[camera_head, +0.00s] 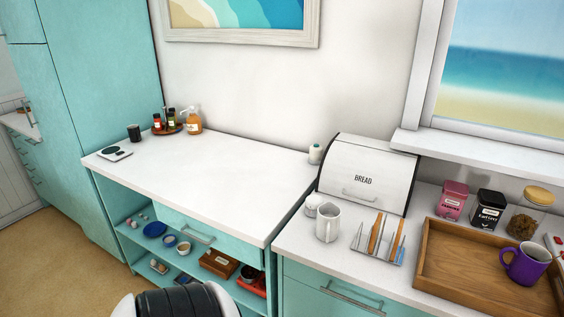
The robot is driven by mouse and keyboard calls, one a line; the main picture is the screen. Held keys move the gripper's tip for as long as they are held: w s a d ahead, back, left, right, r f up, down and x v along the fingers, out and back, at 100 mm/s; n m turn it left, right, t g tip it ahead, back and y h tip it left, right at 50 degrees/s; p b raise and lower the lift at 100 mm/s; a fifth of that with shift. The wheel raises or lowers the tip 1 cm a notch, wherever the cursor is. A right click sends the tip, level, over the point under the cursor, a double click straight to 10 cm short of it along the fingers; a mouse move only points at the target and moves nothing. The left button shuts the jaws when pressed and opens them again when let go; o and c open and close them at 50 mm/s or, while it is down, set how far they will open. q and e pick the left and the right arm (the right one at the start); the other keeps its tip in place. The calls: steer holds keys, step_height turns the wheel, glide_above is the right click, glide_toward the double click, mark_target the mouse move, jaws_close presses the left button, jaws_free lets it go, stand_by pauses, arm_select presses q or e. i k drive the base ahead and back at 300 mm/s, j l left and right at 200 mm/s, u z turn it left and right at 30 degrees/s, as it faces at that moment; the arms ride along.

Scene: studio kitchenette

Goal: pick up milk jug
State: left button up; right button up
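A white jug (327,222) with a side handle stands upright on the right counter, in front of the bread bin; it looks like the milk jug. A small round white pot (312,205) stands close behind it on the left. Nothing stands in front of the jug. Neither of my grippers is in view; only a black and white part of my own body shows at the bottom edge.
The white bread bin (365,172) stands behind the jug. A wooden tray (438,256) with a purple mug (525,264) is at the right. Tins and a glass jar stand along the wall. The left counter (215,178) is mostly clear, with bottles at its back.

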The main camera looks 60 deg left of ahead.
mark_target(329, 214)
steer(key=u, duration=1.6)
steer(key=k+j, duration=0.05)
